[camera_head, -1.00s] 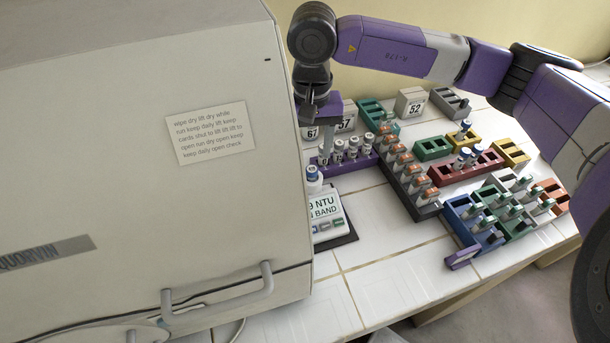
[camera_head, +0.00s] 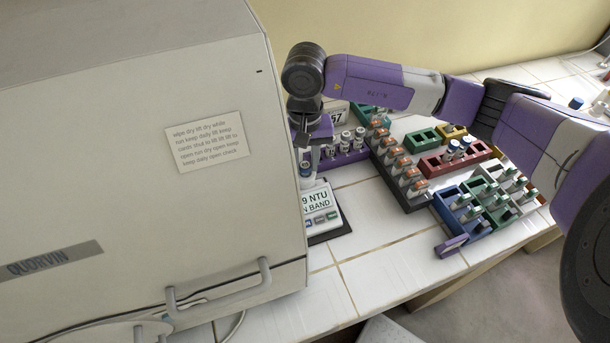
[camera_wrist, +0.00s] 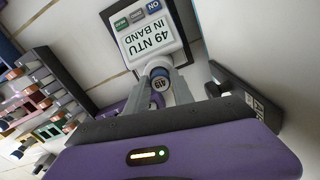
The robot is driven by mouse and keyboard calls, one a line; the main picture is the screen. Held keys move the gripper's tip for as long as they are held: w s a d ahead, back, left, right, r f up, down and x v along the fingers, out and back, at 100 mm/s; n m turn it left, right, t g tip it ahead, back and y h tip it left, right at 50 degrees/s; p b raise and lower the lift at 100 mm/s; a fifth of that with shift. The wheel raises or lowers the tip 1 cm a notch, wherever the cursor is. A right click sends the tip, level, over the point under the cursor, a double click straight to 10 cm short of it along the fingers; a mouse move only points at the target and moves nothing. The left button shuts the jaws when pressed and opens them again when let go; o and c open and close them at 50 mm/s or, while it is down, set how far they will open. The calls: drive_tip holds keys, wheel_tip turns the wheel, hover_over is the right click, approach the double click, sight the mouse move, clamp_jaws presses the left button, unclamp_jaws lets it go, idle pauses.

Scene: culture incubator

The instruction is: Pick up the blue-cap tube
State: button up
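The blue-cap tube (camera_head: 306,171) stands at the turbidity meter (camera_head: 316,199), beside the incubator's right side. My gripper (camera_head: 308,162) points down over the tube. In the wrist view its two grey fingers (camera_wrist: 158,92) lie on either side of the tube, close to it. They look open; contact with the tube is not clear. The lower part of the tube is hidden.
The large incubator (camera_head: 150,150) stands close on the left. A purple rack (camera_head: 345,158) of vials is just right of my gripper. A dark rack (camera_head: 404,190) of orange-capped tubes and coloured racks lie farther right. White tiles in front of the meter are clear.

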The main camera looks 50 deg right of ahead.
clamp_jaws()
drive_tip(key=shift+r, duration=0.1)
